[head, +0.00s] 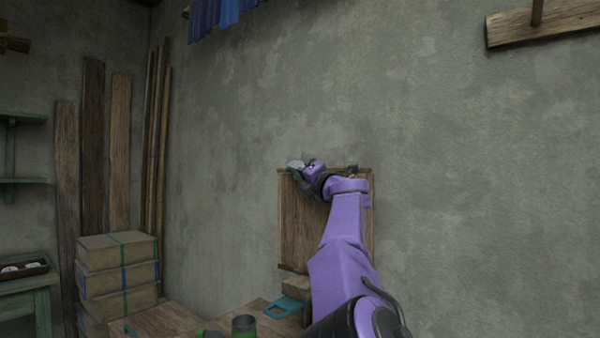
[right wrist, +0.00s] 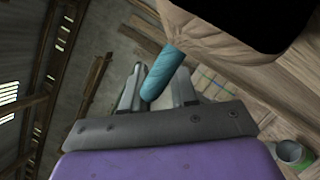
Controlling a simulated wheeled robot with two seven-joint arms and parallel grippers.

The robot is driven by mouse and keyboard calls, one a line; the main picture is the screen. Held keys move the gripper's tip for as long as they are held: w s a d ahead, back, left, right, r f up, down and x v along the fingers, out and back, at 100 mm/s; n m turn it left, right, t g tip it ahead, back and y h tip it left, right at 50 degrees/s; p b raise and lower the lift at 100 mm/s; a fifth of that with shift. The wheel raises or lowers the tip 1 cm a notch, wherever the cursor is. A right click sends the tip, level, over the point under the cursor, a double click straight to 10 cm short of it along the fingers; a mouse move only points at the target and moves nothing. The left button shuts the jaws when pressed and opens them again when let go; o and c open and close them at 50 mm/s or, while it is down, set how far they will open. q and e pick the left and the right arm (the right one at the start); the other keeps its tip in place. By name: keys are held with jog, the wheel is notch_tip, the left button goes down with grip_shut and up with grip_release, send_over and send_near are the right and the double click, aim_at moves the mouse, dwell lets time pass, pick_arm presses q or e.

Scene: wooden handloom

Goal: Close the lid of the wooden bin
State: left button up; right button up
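A brown wooden panel (head: 297,225), which looks like the bin's lid, stands upright against the wall in the head view. My right arm reaches up in front of it and hides much of its right half. My right gripper (head: 300,168) is at the panel's top edge. In the right wrist view, a teal rounded bar (right wrist: 164,74) beside pale wood lies between the two fingers of my right gripper (right wrist: 157,88). The fingers are apart, with a narrow gap beside the bar; contact is unclear. The bin's body is mostly hidden. My left gripper is not in view.
A teal flat piece with a handle hole (head: 284,306) and a dark green cup (head: 243,326) are on the wooden surface below. Stacked boxes (head: 118,275) and leaning planks (head: 93,150) stand to the left.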

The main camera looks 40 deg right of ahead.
jog(key=shift+s, duration=0.1)
jog(key=shift+s+f+b, duration=0.25)
jog(key=shift+s+b, duration=0.1)
jog(key=b+v, duration=0.3)
jog(key=v, duration=0.6)
jog(key=shift+s, duration=0.35)
